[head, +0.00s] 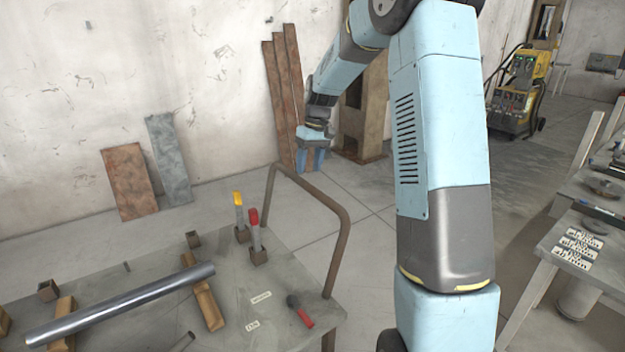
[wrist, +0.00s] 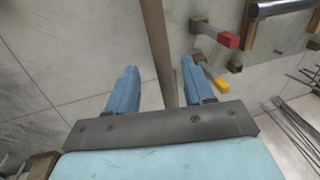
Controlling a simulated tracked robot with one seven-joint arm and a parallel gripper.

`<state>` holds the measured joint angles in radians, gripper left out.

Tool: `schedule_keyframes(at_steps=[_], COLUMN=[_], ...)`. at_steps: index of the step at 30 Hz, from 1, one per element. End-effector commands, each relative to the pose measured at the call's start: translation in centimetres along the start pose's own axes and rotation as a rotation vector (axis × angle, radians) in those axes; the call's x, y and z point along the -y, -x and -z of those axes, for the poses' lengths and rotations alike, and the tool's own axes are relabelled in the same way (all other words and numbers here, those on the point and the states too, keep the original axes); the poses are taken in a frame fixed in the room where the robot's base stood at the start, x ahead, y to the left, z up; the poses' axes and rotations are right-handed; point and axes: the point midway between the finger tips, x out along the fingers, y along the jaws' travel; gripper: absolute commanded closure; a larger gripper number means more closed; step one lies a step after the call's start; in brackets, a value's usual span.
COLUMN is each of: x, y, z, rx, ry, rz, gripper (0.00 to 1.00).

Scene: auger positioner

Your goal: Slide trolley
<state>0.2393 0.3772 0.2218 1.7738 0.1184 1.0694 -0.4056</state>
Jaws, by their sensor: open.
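The trolley (head: 285,268) has a grey worn top and fills the lower left of the head view. Its brown tubular handle (head: 339,250) rises at the right end. My gripper (head: 311,160) is open and empty, pointing down near the far side of the handle. In the wrist view, the handle bar (wrist: 158,45) runs lengthwise through the gap between the two blue fingers of my gripper (wrist: 156,78). The bar appears apart from both fingers. Whether it lies at fingertip depth I cannot tell.
A steel pipe (head: 120,307) lies on wooden blocks on the trolley. Yellow-tipped (head: 238,205) and red-tipped (head: 253,225) tools stand near the handle. Rusty planks (head: 285,85) lean on the wall. A workbench (head: 570,240) stands right. Floor beyond the handle is clear.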

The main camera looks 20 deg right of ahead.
Motion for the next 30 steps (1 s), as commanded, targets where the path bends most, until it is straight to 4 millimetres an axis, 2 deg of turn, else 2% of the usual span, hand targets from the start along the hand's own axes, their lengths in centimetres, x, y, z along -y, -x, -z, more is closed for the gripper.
schedule_keyframes(at_steps=[3,9,15,23,30], x=[0.0,0.0,-0.1,-0.1,-0.1], y=[-2.0,-4.4,-5.3,-5.3,-5.3], z=[0.0,0.0,0.0,0.0,0.0], rx=[0.001,0.001,0.0,-0.001,-0.001], ry=[0.0,-0.001,-0.001,-0.001,-0.001], rz=[0.001,0.001,0.0,0.0,0.0], gripper=[0.48,0.48,0.48,0.48,0.71])
